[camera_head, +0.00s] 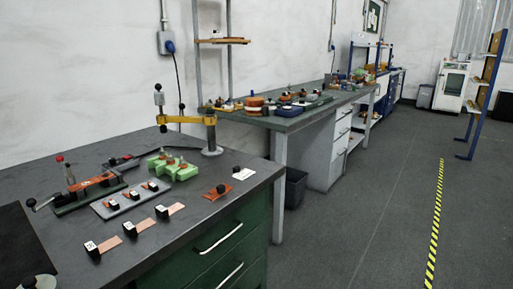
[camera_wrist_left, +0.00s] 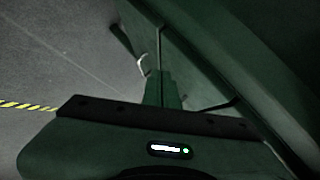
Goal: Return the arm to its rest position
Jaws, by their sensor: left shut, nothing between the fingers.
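In the left wrist view, my left gripper (camera_wrist_left: 161,75) shows from its dark palm up to its narrow fingers. The fingers are together with nothing between them. Behind them are the dark green front of a drawer cabinet (camera_wrist_left: 200,70) and a pale curved handle (camera_wrist_left: 142,65). How far the fingertips are from the cabinet is hard to tell in the dim light. Neither arm shows in the head view. My right gripper is in no view.
A dark-topped bench (camera_head: 190,222) with green drawers (camera_head: 215,255) holds small fixtures, copper pieces and a yellow-armed stand (camera_head: 190,120). A second bench (camera_head: 290,122) stands behind. Open grey floor (camera_head: 350,200) with a yellow-black stripe (camera_head: 436,220) lies to the right.

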